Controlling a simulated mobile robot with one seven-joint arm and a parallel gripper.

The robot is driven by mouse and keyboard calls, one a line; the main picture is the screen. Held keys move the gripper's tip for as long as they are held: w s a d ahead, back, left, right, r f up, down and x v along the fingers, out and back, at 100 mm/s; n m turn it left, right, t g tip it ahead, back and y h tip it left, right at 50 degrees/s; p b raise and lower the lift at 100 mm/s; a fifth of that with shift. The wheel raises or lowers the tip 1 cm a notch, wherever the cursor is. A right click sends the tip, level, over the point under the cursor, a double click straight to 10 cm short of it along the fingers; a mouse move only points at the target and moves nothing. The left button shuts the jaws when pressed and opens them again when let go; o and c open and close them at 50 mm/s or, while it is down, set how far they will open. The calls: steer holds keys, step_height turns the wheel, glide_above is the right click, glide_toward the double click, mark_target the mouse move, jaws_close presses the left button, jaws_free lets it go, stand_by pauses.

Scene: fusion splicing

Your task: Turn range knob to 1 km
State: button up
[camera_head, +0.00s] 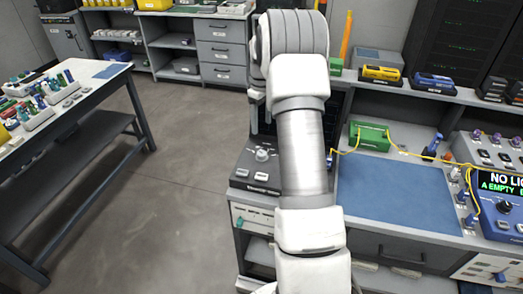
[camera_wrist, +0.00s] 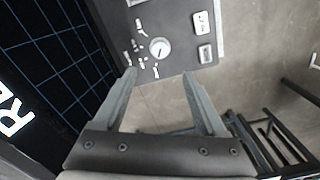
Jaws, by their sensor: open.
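The range knob (camera_head: 262,155) is a round pale dial on a dark grey instrument panel (camera_head: 243,172), left of my arm in the head view. In the wrist view the knob (camera_wrist: 160,47) shows as a white disc with a dark pointer mark. Small labels ring its left and lower sides, too small to read. My gripper (camera_wrist: 159,77) is open and empty. Its fingertips appear just below the knob in the picture, apart from it, with the panel edge between them.
Two pale buttons (camera_wrist: 203,38) sit beside the knob. A dark screen with a blue grid (camera_wrist: 55,45) fills the left of the wrist view. A blue mat (camera_head: 395,190), a green box (camera_head: 369,136) with yellow fibre and a blue device (camera_head: 500,205) lie right of my arm.

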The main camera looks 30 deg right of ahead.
mark_target(262, 153)
step_height(262, 153, down, 12)
steer(key=shift+f, duration=0.2)
jaws_close()
stand_by(0.5)
